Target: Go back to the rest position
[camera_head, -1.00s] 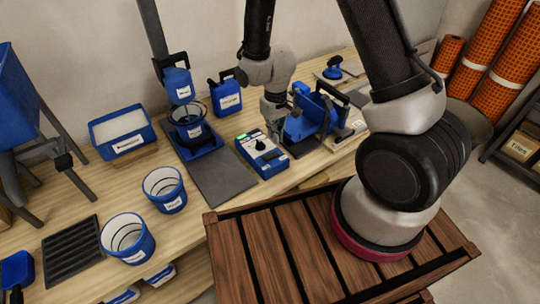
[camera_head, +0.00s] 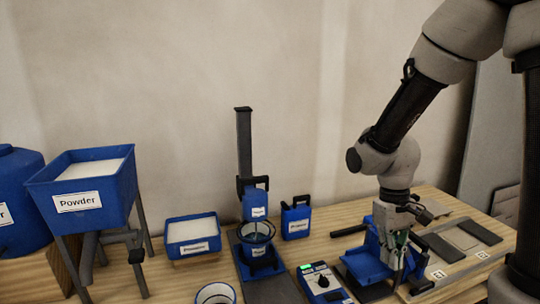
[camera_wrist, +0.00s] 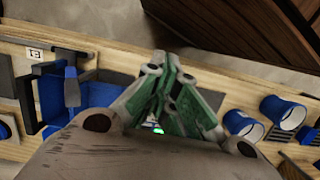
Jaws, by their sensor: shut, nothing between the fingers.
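My gripper (camera_head: 394,262) hangs from my arm over the right part of the wooden bench in the head view. Its green fingers are closed together and hold nothing. In the wrist view the shut fingers (camera_wrist: 168,95) point toward the bench edge. A blue tool or holder (camera_head: 368,260) stands right by the gripper in the head view. I cannot tell whether they touch. In the wrist view a blue tray with a grey-handled tool (camera_wrist: 72,88) lies to the left of the fingers, apart from them.
A control box (camera_head: 322,282), a mixer stand (camera_head: 244,142) and a blue canister (camera_head: 296,218) stand left of the gripper. A powder hopper (camera_head: 84,190) is at far left. Blue buckets (camera_wrist: 280,110) show in the wrist view. Grey slabs (camera_head: 472,228) lie at right.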

